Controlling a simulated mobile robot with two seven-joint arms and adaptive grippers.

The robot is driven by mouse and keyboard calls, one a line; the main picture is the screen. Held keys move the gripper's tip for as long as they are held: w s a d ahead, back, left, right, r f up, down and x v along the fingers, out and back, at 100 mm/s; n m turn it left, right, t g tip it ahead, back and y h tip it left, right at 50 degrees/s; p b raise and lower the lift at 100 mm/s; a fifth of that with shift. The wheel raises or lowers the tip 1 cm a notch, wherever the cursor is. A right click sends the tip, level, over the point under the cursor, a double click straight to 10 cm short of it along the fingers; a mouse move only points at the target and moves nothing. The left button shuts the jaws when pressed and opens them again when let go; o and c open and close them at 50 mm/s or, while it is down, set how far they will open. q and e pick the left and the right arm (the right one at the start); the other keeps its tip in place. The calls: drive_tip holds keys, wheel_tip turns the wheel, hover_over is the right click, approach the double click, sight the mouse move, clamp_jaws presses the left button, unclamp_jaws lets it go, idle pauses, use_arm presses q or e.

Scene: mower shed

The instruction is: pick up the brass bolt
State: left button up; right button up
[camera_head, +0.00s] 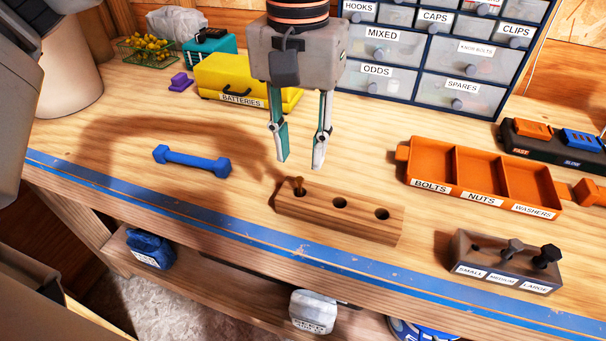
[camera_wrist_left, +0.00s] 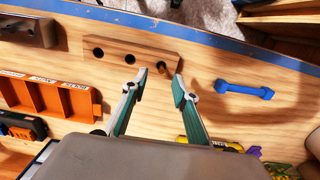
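The brass bolt (camera_head: 299,187) stands in the left hole of a wooden block (camera_head: 330,216) on the workbench. The block's other two holes are empty. My left gripper (camera_head: 301,162) points down with its fingers apart, empty, just above and behind the bolt. In the left wrist view, the open fingers (camera_wrist_left: 159,82) reach toward the block (camera_wrist_left: 120,44), and the bolt (camera_wrist_left: 162,68) shows between and just ahead of the tips. My right gripper is not in view.
A blue dumbbell-shaped piece (camera_head: 192,161) lies left of the block. An orange three-part tray (camera_head: 447,165) and a dark holder with bolts (camera_head: 508,264) stand to the right. A yellow batteries box (camera_head: 225,76) and a drawer cabinet (camera_head: 412,84) stand behind. Blue tape (camera_head: 215,229) runs along the front edge.

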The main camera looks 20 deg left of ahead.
sight(300, 178)
use_arm(q)
drive_tip(key=shift+w+a+f, duration=0.1)
drive_tip(key=shift+a+f, duration=0.05)
drive_tip(key=shift+f, duration=0.95)
drive_tip(key=shift+w+f, duration=0.15)
drive_tip(key=shift+f, duration=1.25)
drive_tip(key=shift+w+f, duration=0.1)
drive_tip(key=shift+f, duration=1.25)
drive_tip(key=shift+c, duration=0.3)
clamp_jaws()
